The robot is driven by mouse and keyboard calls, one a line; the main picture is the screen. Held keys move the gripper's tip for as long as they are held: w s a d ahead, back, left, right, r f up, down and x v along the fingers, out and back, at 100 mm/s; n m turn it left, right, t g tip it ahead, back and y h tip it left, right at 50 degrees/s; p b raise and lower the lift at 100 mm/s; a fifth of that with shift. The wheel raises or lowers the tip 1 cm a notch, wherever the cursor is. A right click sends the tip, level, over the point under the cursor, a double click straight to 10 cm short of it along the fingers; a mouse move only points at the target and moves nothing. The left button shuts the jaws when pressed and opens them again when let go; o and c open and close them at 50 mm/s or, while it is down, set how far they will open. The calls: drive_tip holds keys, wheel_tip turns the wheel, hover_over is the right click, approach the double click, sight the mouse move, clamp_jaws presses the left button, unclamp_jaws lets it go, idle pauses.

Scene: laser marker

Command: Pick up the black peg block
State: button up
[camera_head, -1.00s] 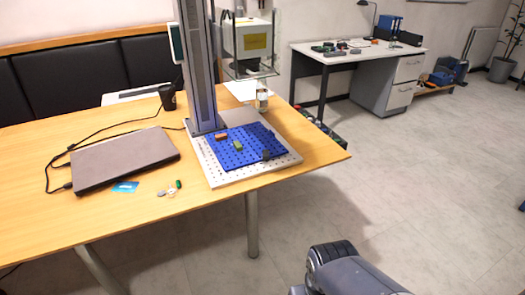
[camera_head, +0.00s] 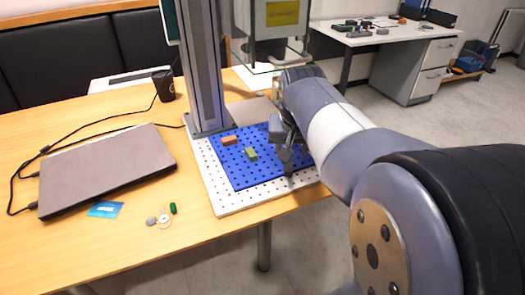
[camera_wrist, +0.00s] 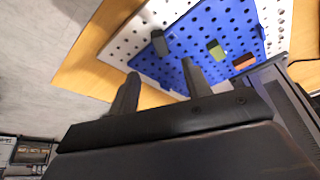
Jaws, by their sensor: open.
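The black peg block (camera_wrist: 160,43) sits on the blue perforated board (camera_wrist: 187,42) in the wrist view, near the board's edge. My gripper (camera_wrist: 159,72) is open and empty, its two dark fingers apart, pointing towards the block with a gap left between. In the head view my gripper (camera_head: 284,150) is over the right part of the blue board (camera_head: 235,171). There I cannot clearly tell the black block from the dark fingers.
An orange block (camera_head: 230,140) and a green block (camera_head: 251,154) are on the blue board, left of my gripper. The marker's column (camera_head: 203,70) rises behind. A laptop (camera_head: 107,168), small items and a cable lie on the table (camera_head: 130,240) to the left.

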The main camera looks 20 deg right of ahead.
drive_tip(key=b, duration=0.1)
hover_over(288, 166)
drive_tip(key=s, duration=0.2)
drive_tip(key=f, duration=0.2)
drive_tip(key=a+f, duration=0.1)
drive_tip(key=f, duration=0.1)
drive_tip(key=shift+s+f, duration=0.15)
drive_tip(key=shift+f, duration=0.15)
drive_tip(key=shift+b+x, duration=1.05)
drive_tip(key=shift+x, duration=1.7)
drive_tip(key=shift+s, duration=0.1)
clamp_jaws()
drive_tip(key=shift+r, duration=0.15)
